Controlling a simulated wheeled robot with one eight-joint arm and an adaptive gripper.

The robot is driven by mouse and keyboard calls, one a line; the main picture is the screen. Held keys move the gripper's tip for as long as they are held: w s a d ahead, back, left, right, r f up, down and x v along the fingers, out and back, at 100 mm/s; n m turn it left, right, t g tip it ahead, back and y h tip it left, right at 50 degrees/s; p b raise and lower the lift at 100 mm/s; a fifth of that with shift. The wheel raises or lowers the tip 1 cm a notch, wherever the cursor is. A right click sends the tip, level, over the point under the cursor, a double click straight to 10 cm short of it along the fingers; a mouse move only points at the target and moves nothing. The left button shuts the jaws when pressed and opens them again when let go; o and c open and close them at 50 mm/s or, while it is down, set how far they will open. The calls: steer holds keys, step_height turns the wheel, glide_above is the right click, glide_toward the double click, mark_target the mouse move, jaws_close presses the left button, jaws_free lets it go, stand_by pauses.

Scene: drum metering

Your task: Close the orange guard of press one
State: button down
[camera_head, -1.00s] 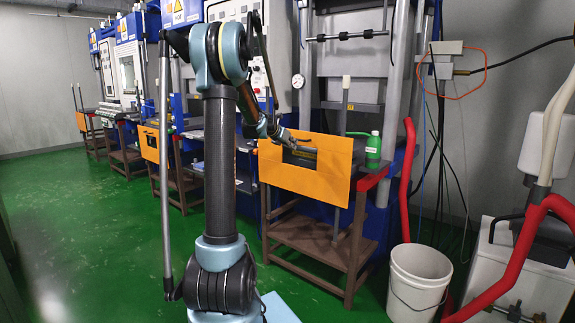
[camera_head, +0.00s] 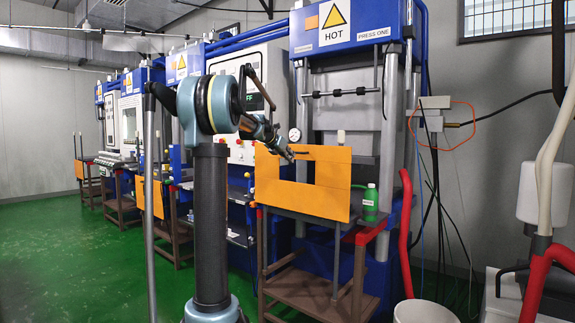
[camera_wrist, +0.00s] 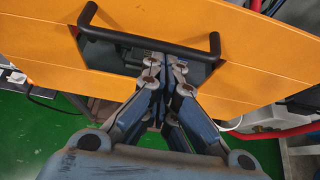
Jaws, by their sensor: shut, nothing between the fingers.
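The orange guard (camera_head: 310,200) is a flat panel with a cut-out window, in front of the press labelled PRESS ONE (camera_head: 375,31). Some of the press opening shows above the panel's top edge. A black bar handle (camera_wrist: 150,42) spans the guard's cut-out in the wrist view; the guard (camera_wrist: 250,60) fills the upper part of that view. My gripper (camera_head: 291,157) is at the upper middle of the guard. In the wrist view my gripper (camera_wrist: 166,62) is shut and empty, its tips just below the handle. I cannot tell whether they touch it.
A brown stand (camera_head: 310,292) with a red-ended bar (camera_head: 370,232) is below the guard. A green bottle (camera_head: 370,203) stands right of it. A white bucket (camera_head: 425,312) and red hoses (camera_head: 404,235) are at right. Green floor at left is clear.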

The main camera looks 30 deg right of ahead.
stand_by(0.4)
steer(key=s+a+r, duration=0.1)
steer(key=s+a, duration=0.1)
steer(key=a, duration=0.7)
steer(key=shift+s, duration=0.4)
steer(key=shift+a, duration=0.1)
